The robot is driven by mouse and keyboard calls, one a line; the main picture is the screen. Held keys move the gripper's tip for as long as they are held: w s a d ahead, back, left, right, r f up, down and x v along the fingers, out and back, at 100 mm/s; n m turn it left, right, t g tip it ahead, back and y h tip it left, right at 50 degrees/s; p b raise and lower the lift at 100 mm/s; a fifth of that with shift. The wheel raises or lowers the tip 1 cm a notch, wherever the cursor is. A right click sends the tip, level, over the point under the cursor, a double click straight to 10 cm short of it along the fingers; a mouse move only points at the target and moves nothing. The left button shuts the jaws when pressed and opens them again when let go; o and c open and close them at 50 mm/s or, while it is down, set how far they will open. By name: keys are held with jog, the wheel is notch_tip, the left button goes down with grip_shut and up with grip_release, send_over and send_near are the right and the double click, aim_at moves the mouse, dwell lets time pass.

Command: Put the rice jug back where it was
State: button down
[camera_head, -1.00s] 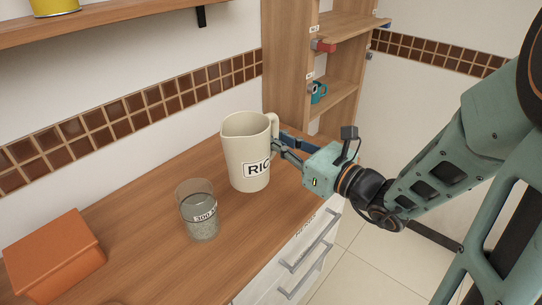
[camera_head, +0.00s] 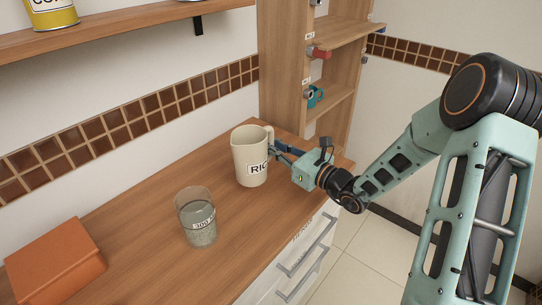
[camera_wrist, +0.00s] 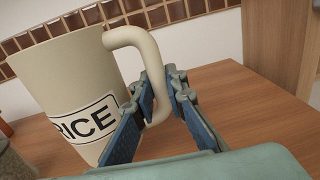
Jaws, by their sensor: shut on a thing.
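The rice jug (camera_head: 250,158) is cream, with a handle and a white label reading "RIC" in the head view. It is upright at the back of the wooden counter, near the tall shelf unit. In the wrist view the rice jug (camera_wrist: 72,85) shows its label "RICE" at left. My gripper (camera_head: 277,146) reaches it from the right. In the wrist view my gripper (camera_wrist: 160,90) has its blue fingers shut on the jug's handle. I cannot tell whether the jug's base touches the counter.
A glass measuring cup (camera_head: 197,222) with grey-white contents stands in front of the jug. An orange box (camera_head: 55,262) lies at the left. A shelf unit (camera_head: 285,75) holds a teal mug (camera_head: 315,97). A wall shelf (camera_head: 120,29) carries a yellow can (camera_head: 52,14).

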jog(key=shift+w+f, duration=0.25)
jog(key=shift+f, duration=0.05)
jog(key=shift+w+f, duration=0.15)
jog(key=shift+f, duration=1.5)
jog(key=shift+f+b, duration=0.1)
jog(key=shift+b, duration=0.2)
jog(key=shift+f, duration=0.15)
jog(key=c, duration=1.9)
grip_release()
jog(key=shift+c, duration=0.2)
jog(key=shift+r, duration=0.25)
jog(key=v, duration=1.2)
